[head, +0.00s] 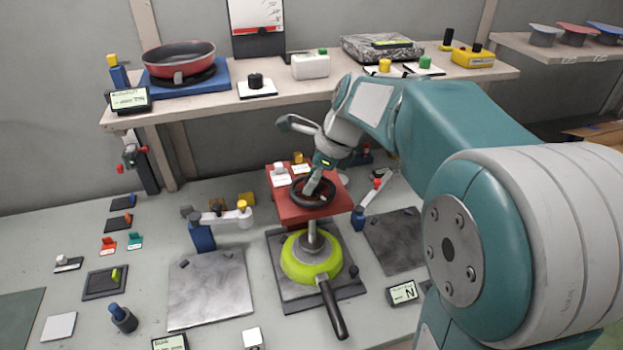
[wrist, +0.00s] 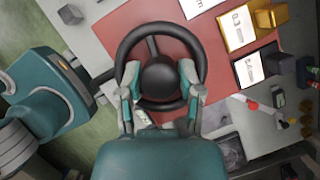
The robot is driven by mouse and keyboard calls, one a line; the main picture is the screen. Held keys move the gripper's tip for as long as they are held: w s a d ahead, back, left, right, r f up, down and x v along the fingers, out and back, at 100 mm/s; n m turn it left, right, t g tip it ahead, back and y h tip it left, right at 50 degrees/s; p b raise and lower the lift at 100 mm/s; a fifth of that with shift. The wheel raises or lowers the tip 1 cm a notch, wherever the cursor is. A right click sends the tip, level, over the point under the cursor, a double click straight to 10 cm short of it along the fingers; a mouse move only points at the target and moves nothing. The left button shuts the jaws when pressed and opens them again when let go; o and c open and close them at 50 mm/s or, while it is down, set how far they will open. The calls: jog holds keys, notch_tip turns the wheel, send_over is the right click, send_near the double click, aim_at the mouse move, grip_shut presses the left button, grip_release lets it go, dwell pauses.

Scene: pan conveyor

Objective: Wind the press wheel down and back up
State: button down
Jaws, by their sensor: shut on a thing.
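The press wheel (head: 318,194) is a black ring on top of the red press head (head: 283,209). In the wrist view the wheel (wrist: 205,52) has a dark round hub (wrist: 159,80) and spokes. My gripper (wrist: 160,84) has its two fingers on either side of the hub, inside the rim, and is shut on it. In the head view my gripper (head: 313,186) comes down onto the wheel from above. Below the press head, a grey ram (head: 311,236) reaches down to an upside-down lime-green pan (head: 300,266) on a dark base plate (head: 283,292). I cannot tell whether the ram touches the pan.
Grey plates lie left (head: 209,287) and right (head: 397,240) of the press. A blue post with a white arm (head: 220,222) stands at its left. A shelf behind bears a red pan (head: 178,58). My arm covers much of the right side.

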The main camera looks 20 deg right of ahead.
jog(key=n+g, duration=0.1)
jog(key=n, duration=0.1)
jog(key=n+g, duration=0.1)
jog(key=n, duration=0.2)
jog(key=n+g, duration=0.1)
jog(key=n, duration=0.1)
jog(key=shift+s+f, duration=0.1)
jog(key=shift+f, duration=0.25)
jog(key=n+g, duration=0.1)
jog(key=n, duration=0.5)
jog(key=n+g+h, duration=0.1)
jog(key=n, duration=0.1)
jog(key=shift+n+g, duration=0.3)
jog(key=n+h, duration=0.1)
jog(key=n, duration=0.2)
jog(key=shift+n+g+h, duration=0.4)
jog(key=n+h, duration=0.1)
jog(key=n, duration=0.3)
jog(key=shift+h, duration=0.3)
jog(key=n+h, duration=0.1)
jog(key=n, duration=0.3)
jog(key=shift+n+t+h, duration=0.4)
jog(key=shift+n+h, duration=0.4)
jog(key=shift+n, duration=1.1)
